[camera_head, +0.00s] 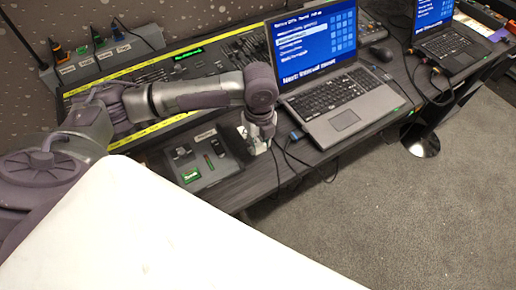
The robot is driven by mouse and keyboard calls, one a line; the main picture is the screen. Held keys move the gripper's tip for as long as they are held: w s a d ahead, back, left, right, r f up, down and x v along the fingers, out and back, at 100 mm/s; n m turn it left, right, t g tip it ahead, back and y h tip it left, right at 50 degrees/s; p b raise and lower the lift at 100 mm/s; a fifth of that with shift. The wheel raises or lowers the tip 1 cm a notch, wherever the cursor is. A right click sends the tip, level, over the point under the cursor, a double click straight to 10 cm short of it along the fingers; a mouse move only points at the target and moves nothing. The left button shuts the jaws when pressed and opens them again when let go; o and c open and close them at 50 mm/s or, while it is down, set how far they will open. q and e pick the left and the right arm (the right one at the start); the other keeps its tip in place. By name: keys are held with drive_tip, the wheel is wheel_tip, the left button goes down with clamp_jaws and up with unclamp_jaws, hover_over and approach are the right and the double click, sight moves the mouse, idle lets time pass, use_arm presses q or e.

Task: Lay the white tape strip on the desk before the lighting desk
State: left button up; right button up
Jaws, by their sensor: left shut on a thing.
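The lighting desk (222,62), a dark console with rows of faders and yellow edging, lies along the back of the dark desk (243,188). My left arm reaches across in front of it. My left gripper (258,146) points down over the front part of the desk, between a grey tray and the open laptop. It is shut on a small whitish thing, which I take for the white tape strip; the fingers hide most of it. I cannot tell whether the strip touches the desk. My right gripper is out of view.
A grey box with plugs (108,60) is back left.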

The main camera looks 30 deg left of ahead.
use_arm(q)
drive_tip(key=shift+a+f, duration=0.15)
drive_tip(key=shift+f, duration=1.95)
drive_tip(key=shift+f, duration=0.15)
drive_tip(key=o, duration=0.7)
drive_tip(key=shift+o, duration=0.2)
wheel_tip(320, 180, up, 12)
drive_tip(key=shift+r, duration=0.2)
drive_tip(key=shift+r, duration=0.1)
